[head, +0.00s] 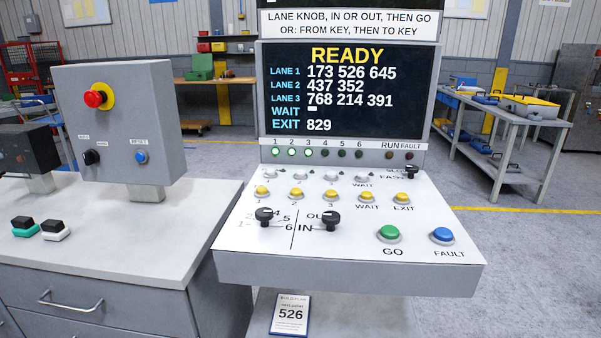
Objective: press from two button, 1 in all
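The sloped grey control console (345,262) stands in the middle. Its upper row holds small pale keys, among them the second from the left (302,176); only the label WAIT is readable there, at the right end. Below is a row of yellow buttons, with the second (296,193) above a label 2; the others read 1, 3, WAIT and EXIT. No word "from" is readable by either row. The screen (345,90) shows READY, lane 2 with 437 352, and EXIT 829. Neither of my grippers is in view.
Two black knobs (264,215), a green GO button (390,233) and a blue FAULT button (442,235) sit near the console's front. To the left, a grey box (122,120) with a red emergency button (95,98) stands on a cabinet (110,245). A card (290,314) reads 526.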

